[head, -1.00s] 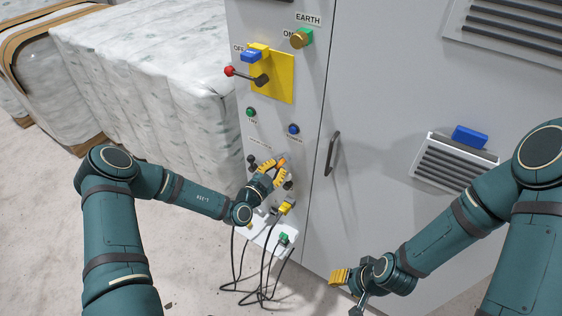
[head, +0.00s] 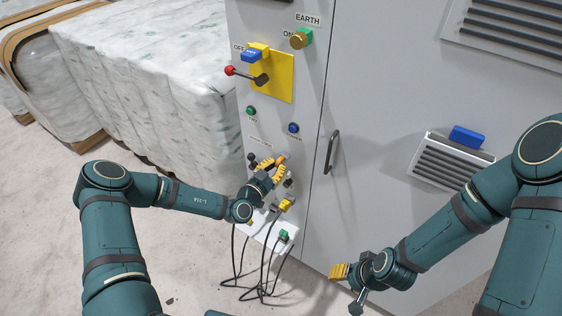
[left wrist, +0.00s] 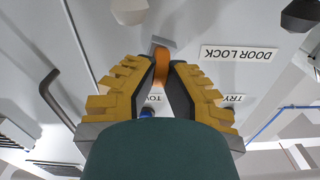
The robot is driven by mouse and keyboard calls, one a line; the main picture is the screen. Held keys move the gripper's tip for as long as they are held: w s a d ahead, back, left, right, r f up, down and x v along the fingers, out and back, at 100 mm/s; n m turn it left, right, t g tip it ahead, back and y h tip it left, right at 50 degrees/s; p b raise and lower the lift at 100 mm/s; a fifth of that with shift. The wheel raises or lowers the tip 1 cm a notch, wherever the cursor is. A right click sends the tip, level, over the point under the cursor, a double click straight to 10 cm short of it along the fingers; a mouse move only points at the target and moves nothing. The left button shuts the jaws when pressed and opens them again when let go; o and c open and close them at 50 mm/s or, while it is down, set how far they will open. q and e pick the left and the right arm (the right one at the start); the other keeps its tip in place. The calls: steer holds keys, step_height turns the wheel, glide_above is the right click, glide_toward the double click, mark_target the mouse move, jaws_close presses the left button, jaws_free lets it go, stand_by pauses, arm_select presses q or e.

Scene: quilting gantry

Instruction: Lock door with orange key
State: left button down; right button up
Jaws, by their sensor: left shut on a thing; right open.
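The orange key (head: 281,158) sits at the cabinet's control panel, and its orange head (left wrist: 161,66) also shows in the left wrist view, against a grey metal part next to an upside-down DOOR LOCK label (left wrist: 239,54). My left gripper (head: 275,164) has its yellow fingers shut on the key; in the left wrist view (left wrist: 160,80) the fingers lie on both sides of it. The key's tip is hidden. The cabinet door (head: 390,100) is flush with the panel. My right gripper (head: 340,274) is open and empty, low in front of the door.
A door handle (head: 332,151) is right of the panel. A red-knobbed lever (head: 230,71) on a yellow plate, a green-and-brass key (head: 302,38) and a blue block (head: 466,136) are above. Cables hang below by a green plug (head: 284,236). Wrapped bales (head: 140,80) stand left.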

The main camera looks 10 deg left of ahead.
arm_select(q)
steer(key=shift+n, duration=1.1)
steer(key=c, duration=1)
jaws_free()
steer(key=shift+c, duration=0.2)
